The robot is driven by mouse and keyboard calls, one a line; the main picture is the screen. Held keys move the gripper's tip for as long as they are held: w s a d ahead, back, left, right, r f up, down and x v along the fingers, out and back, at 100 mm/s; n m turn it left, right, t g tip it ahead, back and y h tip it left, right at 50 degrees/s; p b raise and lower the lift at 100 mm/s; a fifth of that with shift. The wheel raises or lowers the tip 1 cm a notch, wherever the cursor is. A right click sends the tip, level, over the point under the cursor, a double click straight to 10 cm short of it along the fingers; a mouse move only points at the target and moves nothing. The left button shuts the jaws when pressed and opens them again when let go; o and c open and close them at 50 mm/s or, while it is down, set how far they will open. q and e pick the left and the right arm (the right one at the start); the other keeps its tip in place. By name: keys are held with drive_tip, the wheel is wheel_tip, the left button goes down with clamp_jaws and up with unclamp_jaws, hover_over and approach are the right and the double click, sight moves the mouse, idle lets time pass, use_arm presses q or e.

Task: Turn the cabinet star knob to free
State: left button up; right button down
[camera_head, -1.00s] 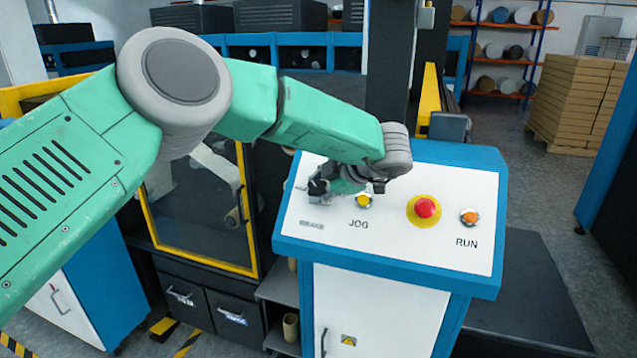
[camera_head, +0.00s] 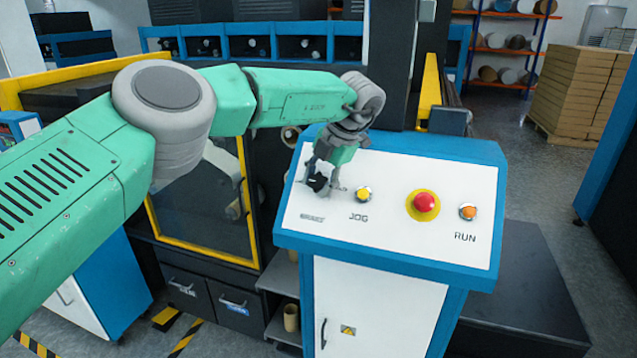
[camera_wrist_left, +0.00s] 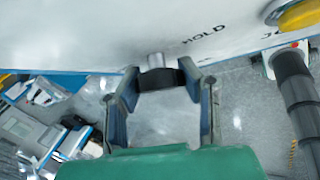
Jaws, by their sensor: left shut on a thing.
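The black star knob (camera_head: 317,182) stands at the left of the sloped white control panel (camera_head: 390,240), partly covered by my gripper. In the left wrist view the knob (camera_wrist_left: 160,79) is a dark piece on a short silver shaft, between the two fingertips, with the word HOLD on the panel beside it. My left gripper (camera_head: 327,187) reaches down from above and is shut on the knob; its fingers also show in the wrist view (camera_wrist_left: 158,82). The knob's exact pointing direction is hard to tell. My right gripper is in no view.
Right of the knob on the panel are a yellow JOG button (camera_head: 363,194), a red emergency button (camera_head: 425,203) and an orange RUN button (camera_head: 467,212). A yellow-framed machine window (camera_head: 205,205) stands left of the cabinet. Stacked boxes (camera_head: 580,95) are far right.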

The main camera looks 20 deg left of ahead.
sight(322, 177)
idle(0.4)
use_arm(q)
drive_tip(key=shift+c, duration=0.2)
drive_tip(key=o, duration=1.2)
drive_tip(key=shift+w+d+r, duration=0.1)
drive_tip(key=shift+d+r, duration=0.1)
drive_tip(key=shift+r, duration=0.2)
drive_tip(key=v, duration=0.6)
drive_tip(key=shift+w+d+r, duration=0.1)
drive_tip(key=shift+d+r, duration=0.1)
drive_tip(key=shift+r, duration=0.1)
